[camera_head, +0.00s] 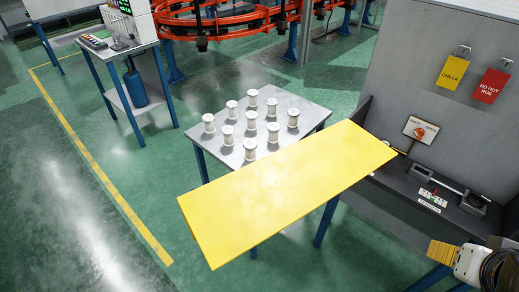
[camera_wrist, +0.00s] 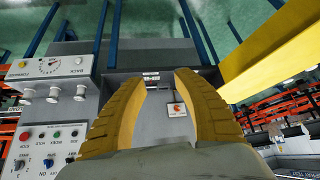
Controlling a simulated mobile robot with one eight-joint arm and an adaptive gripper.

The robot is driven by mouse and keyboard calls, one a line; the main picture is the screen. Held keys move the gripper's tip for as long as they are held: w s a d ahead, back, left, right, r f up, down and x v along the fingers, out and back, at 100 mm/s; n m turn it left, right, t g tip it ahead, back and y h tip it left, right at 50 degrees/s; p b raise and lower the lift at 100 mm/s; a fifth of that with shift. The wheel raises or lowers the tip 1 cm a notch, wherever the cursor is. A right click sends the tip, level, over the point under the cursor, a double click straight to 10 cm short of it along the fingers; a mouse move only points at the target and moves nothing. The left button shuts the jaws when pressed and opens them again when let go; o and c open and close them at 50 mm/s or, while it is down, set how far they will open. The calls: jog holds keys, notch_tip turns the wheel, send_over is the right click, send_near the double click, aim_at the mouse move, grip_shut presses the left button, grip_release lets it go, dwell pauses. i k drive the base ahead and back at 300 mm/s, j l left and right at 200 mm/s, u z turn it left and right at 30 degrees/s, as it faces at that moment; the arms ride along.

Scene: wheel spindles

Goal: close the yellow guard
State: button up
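The yellow guard (camera_head: 285,190) is a large flat yellow panel in the head view. It stands out from the grey machine on the right and lies across the view in front of the spool table. Part of a yellow panel, which looks like the guard (camera_wrist: 270,55), crosses the upper right of the wrist view. My gripper (camera_head: 442,252) is at the lower right of the head view, apart from the guard. In the wrist view its two ribbed yellow fingers are spread with nothing between them (camera_wrist: 160,78).
A small table (camera_head: 290,100) holds several white spools (camera_head: 251,118) behind the guard. The machine bay (camera_head: 425,185) holds a red switch on a plate (camera_head: 420,130). Yellow and red tags hang above. A control panel (camera_wrist: 48,150) is at left in the wrist view. Green floor at left is clear.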

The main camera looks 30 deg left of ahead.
aim_at(229, 215)
jog(key=j+z, duration=0.15)
jog(key=j, duration=0.35)
jog(key=j+z, duration=0.15)
jog(key=j, duration=0.35)
jog(key=j+z, duration=0.15)
jog(key=j, duration=0.35)
jog(key=j+z, duration=0.2)
jog(key=j, duration=0.3)
jog(key=k+j+z, duration=0.15)
jog(key=j, duration=0.35)
jog(key=k+j+z, duration=0.15)
jog(key=j, duration=0.7)
jog(key=k+j+u, duration=0.15)
jog(key=k+u, duration=0.35)
jog(key=k+j+u, duration=0.25)
jog(key=u, duration=0.2)
